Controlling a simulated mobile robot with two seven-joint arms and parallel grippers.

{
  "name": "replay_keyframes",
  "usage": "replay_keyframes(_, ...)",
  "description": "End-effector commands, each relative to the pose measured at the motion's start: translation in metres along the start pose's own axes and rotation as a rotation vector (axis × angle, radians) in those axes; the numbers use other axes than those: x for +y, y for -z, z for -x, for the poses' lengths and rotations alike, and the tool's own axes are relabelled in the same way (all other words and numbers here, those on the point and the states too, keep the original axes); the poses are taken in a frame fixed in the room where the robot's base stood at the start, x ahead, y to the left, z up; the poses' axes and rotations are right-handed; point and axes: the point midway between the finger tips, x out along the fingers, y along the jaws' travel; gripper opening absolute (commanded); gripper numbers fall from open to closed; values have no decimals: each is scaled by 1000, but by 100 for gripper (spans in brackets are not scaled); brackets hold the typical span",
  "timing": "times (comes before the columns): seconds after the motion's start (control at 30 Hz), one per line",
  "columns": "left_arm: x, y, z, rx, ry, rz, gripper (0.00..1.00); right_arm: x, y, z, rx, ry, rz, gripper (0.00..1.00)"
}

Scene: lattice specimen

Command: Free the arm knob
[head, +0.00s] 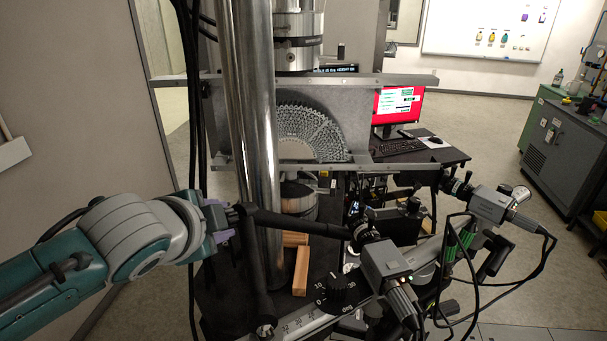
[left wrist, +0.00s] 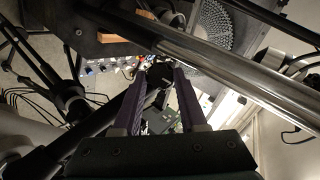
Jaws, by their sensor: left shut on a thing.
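My left gripper (head: 228,218) comes in from the left at the steel column and is shut on a black knob (head: 241,211) at the left end of a black arm (head: 300,224). In the left wrist view the two purple fingers (left wrist: 159,78) close on the sides of the dark knob (left wrist: 159,73); its details are too dark to read. The black arm runs right to a grey camera (head: 385,265). A second black part of the mount slopes down to a ball end (head: 265,325). My right gripper is in neither view.
A thick steel column (head: 255,130) stands right behind the gripper. A grey lattice fan specimen (head: 312,130) sits between horizontal rails. A second camera (head: 492,203) with loose cables is at right. Wooden blocks (head: 300,272) and a black dial (head: 340,290) are below.

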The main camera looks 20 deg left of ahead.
Motion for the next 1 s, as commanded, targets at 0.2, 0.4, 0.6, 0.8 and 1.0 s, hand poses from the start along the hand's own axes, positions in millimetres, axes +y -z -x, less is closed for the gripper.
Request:
replay_keyframes(0.2, 0, -2, 0, -4, 0, 1, 0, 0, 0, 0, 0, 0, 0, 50)
replay_keyframes(0.4, 0, -1, 0, -3, 0, 0, 58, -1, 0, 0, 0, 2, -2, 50)
replay_keyframes(0.6, 0, -1, 0, -2, 0, 0, 72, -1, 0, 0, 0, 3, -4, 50)
replay_keyframes(0.8, 0, 0, 1, -1, 0, 0, 72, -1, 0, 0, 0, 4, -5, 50)
replay_keyframes(1.0, 1, 0, 14, 0, 1, -1, 72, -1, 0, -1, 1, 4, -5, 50)
